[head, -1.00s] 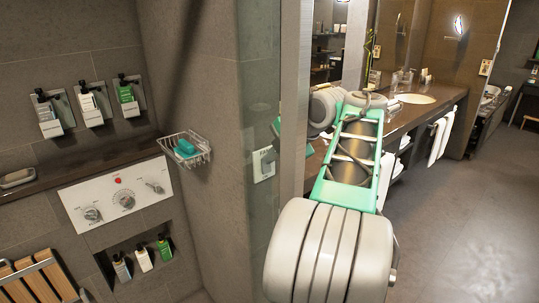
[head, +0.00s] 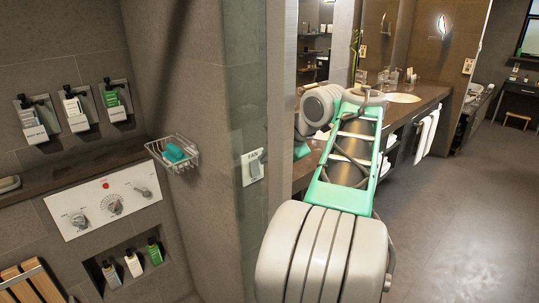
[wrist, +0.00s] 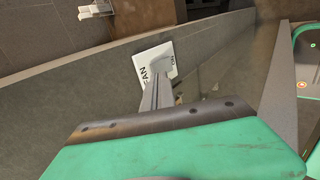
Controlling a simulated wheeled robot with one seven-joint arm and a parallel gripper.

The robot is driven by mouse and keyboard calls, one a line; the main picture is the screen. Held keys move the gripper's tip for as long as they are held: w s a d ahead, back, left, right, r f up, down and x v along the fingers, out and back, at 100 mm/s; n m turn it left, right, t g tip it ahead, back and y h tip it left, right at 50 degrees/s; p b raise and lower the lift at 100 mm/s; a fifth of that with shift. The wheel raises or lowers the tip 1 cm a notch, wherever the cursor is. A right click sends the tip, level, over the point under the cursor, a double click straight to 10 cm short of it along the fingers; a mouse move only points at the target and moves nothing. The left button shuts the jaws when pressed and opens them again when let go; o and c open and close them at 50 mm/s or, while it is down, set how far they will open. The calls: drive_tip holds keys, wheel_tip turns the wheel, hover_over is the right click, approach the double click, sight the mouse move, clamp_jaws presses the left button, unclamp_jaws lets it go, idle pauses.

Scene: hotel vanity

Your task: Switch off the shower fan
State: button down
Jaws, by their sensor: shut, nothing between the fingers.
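The fan switch (head: 253,167) is a white wall plate marked FAN, with a grey lever, on the narrow wall beside the glass edge. In the wrist view the plate (wrist: 155,62) shows the words FAN and ON, tilted in the picture. My gripper (wrist: 157,82) is shut and empty, its thin grey fingers pointing at the plate and overlapping its lower edge in the picture. I cannot tell whether they touch it. The lever is partly hidden behind the fingers there. In the head view, a green part of my gripper shows right of the plate, partly hidden by my arm.
A glass panel (head: 246,100) stands beside the switch. A wire soap basket (head: 174,153) and a white shower control panel (head: 103,200) are on the left wall. A vanity counter (head: 420,100) runs behind my arm. The floor at right is clear.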

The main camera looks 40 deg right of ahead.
drive_tip(key=p+v, duration=0.6)
drive_tip(key=v, duration=0.5)
drive_tip(key=shift+r, duration=0.45)
drive_tip(key=shift+a+f, duration=0.1)
